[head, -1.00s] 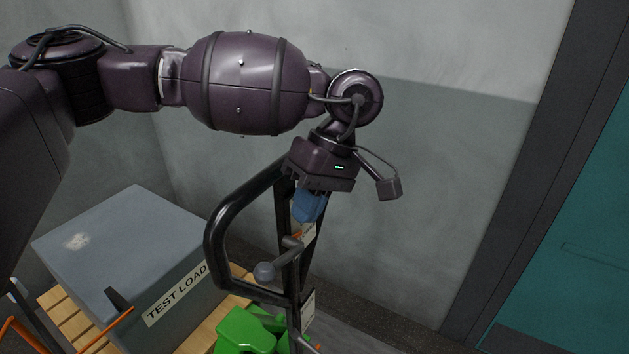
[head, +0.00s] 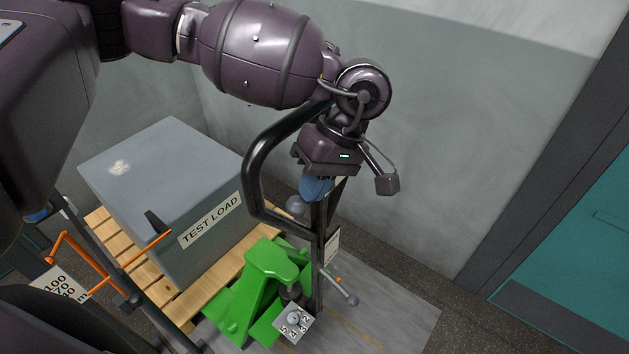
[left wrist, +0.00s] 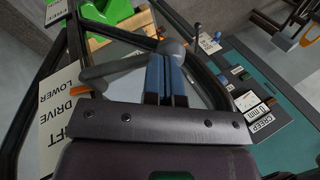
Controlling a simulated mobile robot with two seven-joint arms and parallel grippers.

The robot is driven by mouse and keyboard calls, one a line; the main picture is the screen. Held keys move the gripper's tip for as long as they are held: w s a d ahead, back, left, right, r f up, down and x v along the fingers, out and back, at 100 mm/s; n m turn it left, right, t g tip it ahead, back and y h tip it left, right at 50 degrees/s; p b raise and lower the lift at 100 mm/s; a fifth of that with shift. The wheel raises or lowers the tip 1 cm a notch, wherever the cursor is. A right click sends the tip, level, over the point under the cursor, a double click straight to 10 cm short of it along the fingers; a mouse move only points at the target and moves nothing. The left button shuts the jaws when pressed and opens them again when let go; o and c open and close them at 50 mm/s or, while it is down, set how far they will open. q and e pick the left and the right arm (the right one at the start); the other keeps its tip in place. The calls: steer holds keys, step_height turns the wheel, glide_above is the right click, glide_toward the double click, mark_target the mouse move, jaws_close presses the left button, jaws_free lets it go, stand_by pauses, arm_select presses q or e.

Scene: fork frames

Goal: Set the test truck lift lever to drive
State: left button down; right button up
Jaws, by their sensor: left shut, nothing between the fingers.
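The lift lever, a grey rod with a round grey knob (head: 296,205), is on the black loop handle (head: 254,165) of the green truck (head: 262,265). In the left wrist view the lever knob (left wrist: 172,50) shows just beyond my fingertips, with its rod running left. A white plate (left wrist: 62,110) reading DRIVE and LOWER, its top word partly cut off, stands left of the rod. My left gripper (head: 316,190) is shut and empty, its blue fingers beside the knob; they also show in the left wrist view (left wrist: 164,75). I cannot tell whether they touch the lever. My right gripper is out of view.
A grey TEST LOAD box (head: 165,190) sits on a wooden pallet (head: 180,310) at left. A numbered plate (head: 294,324) with a knob is low in front. A teal panel (left wrist: 250,85) with levers shows in the wrist view. A grey wall stands behind.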

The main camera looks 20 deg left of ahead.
arm_select(q)
steer(key=f+t+b, duration=0.1)
steer(key=b, duration=0.1)
steer(key=s+t+b, duration=0.1)
steer(key=b, duration=0.1)
steer(key=shift+a+f+h, duration=0.25)
steer(key=shift+f+h, duration=0.15)
